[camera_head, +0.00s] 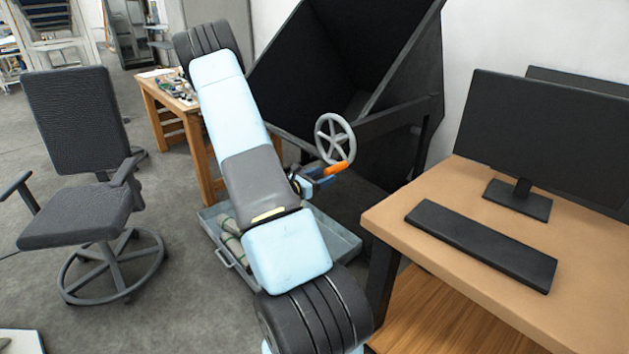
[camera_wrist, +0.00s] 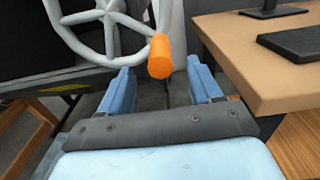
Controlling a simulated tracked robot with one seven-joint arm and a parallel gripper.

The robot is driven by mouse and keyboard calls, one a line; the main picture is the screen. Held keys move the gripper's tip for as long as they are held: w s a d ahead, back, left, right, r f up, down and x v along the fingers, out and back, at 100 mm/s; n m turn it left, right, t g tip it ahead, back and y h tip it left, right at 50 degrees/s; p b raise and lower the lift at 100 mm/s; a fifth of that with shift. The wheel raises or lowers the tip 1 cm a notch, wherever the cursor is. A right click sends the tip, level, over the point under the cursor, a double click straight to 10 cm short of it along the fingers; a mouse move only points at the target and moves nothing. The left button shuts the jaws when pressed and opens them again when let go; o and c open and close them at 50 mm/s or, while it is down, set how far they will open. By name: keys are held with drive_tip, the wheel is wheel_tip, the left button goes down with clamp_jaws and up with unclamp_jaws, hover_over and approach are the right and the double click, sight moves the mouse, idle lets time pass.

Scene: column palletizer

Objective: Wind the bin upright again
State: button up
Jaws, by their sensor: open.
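The black bin (camera_head: 322,65) is tilted over in its dark frame, its open mouth facing up and to the left in the head view. A grey spoked handwheel (camera_head: 334,138) is on the frame's front side, with an orange handle (camera_head: 336,170) at its lower rim. In the wrist view the wheel (camera_wrist: 103,25) fills the upper left and the orange handle (camera_wrist: 160,57) hangs between the blue fingers. My gripper (camera_wrist: 161,82) is open, with one finger on each side of the handle and gaps showing on both sides. In the head view my arm partly hides my gripper (camera_head: 318,180).
A wooden desk (camera_head: 400,215) with a monitor (camera_head: 545,135) and keyboard (camera_head: 480,243) stands close on the right. A grey tray (camera_head: 335,235) lies on the floor below the bin. An office chair (camera_head: 75,160) and a wooden workbench (camera_head: 160,100) are on the left.

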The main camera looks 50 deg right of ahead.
sight(333, 170)
drive_tip(key=shift+s+d, duration=0.15)
drive_tip(key=shift+d, duration=1.35)
drive_tip(key=shift+s+d, duration=0.15)
drive_tip(key=shift+d, duration=1.3)
clamp_jaws()
